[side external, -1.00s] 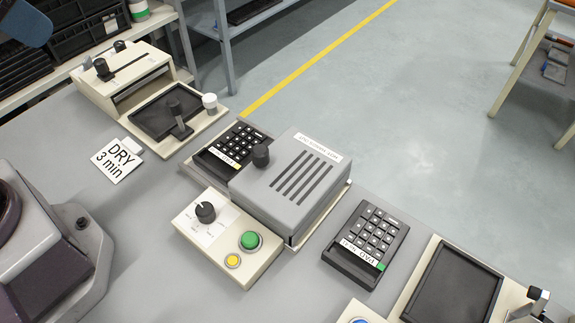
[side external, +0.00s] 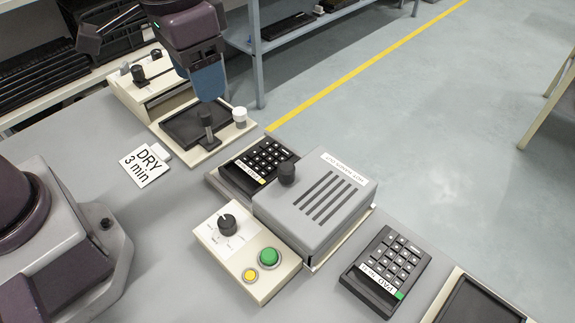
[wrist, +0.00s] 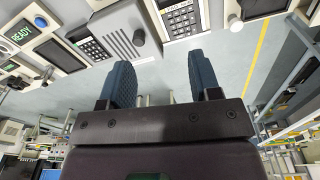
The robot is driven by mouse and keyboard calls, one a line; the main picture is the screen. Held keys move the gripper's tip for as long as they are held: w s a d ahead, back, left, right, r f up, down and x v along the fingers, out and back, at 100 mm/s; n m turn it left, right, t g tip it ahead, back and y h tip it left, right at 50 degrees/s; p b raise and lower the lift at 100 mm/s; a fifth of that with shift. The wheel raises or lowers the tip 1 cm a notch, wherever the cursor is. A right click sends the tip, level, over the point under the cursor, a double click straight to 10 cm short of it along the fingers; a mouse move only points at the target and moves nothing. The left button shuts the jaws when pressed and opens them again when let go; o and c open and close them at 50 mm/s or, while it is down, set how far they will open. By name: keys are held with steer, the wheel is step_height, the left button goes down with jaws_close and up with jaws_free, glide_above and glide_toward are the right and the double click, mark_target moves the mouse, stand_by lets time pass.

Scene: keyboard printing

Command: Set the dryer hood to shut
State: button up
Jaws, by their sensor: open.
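The dryer hood, which I take to be the grey slotted cover (side external: 310,205) with a black knob (side external: 286,173), sits mid-bench in the side view. It rests over a cream base, beside a black keypad (side external: 258,160). In the wrist view the hood (wrist: 112,32) is at the upper left, beyond the fingers. My gripper (side external: 208,88) is up at the left in the side view, in front of the cream press-like unit and apart from the hood. In the wrist view my gripper (wrist: 163,82) has its two blue fingers spread with nothing between them.
A cream control box (side external: 245,255) with a dial, green button and yellow button stands in front of the hood. Another keypad (side external: 385,270) lies to its right. A DRY 3 min card (side external: 145,168) lies at left. A dark tray (side external: 197,124) holds an upright black handle.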

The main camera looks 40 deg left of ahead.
steer(key=n+g, duration=0.1)
glide_above(286, 166)
steer(key=s+a, duration=0.1)
steer(key=s, duration=0.2)
step_height(286, 166, down, 6)
steer(key=shift+w+d+n, duration=0.65)
steer(key=shift+w+n, duration=0.45)
steer(key=shift+w, duration=0.4)
step_height(286, 166, down, 12)
steer(key=shift+f, duration=0.15)
jaws_close()
steer(key=shift+a, duration=0.15)
